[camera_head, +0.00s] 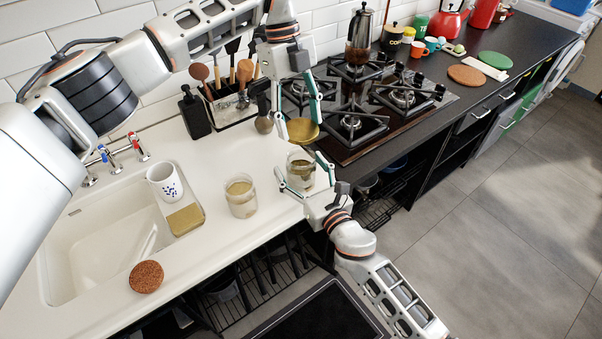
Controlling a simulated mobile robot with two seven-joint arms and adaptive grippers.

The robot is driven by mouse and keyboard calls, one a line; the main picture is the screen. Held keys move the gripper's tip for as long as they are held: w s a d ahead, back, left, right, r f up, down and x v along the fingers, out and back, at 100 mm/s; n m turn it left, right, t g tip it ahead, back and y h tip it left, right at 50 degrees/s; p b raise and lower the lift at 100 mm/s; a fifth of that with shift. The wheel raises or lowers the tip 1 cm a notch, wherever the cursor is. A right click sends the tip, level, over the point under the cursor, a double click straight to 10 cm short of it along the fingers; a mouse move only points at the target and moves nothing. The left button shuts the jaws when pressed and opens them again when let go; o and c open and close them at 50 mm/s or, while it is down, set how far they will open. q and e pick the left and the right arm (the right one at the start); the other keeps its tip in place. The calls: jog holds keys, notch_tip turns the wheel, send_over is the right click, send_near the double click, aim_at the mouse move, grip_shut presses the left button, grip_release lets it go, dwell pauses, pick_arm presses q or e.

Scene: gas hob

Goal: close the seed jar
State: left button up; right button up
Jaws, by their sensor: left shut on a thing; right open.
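A glass jar with dark contents (301,172) stands upright on the white counter near its front edge. No lid is on its top. My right gripper (303,178) is open, with one finger on each side of this jar; I cannot tell whether they touch it. My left gripper (302,127) is shut on a round golden-brown lid (303,133), held above and behind the jar, in front of the hob. A second glass jar with tan contents (240,197) stands to the left. I cannot read which jar holds seeds.
A utensil holder (235,103), a black soap bottle (194,114) and a small dark grey vessel (264,122) stand behind. The sink (100,250) with a white cup (165,182) is left.

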jog(key=c, duration=1.7)
pick_arm(q)
jog(key=shift+f, duration=2.5)
jog(key=shift+f, duration=0.1)
jog(key=shift+f, duration=0.8)
jog(key=shift+f, duration=0.55)
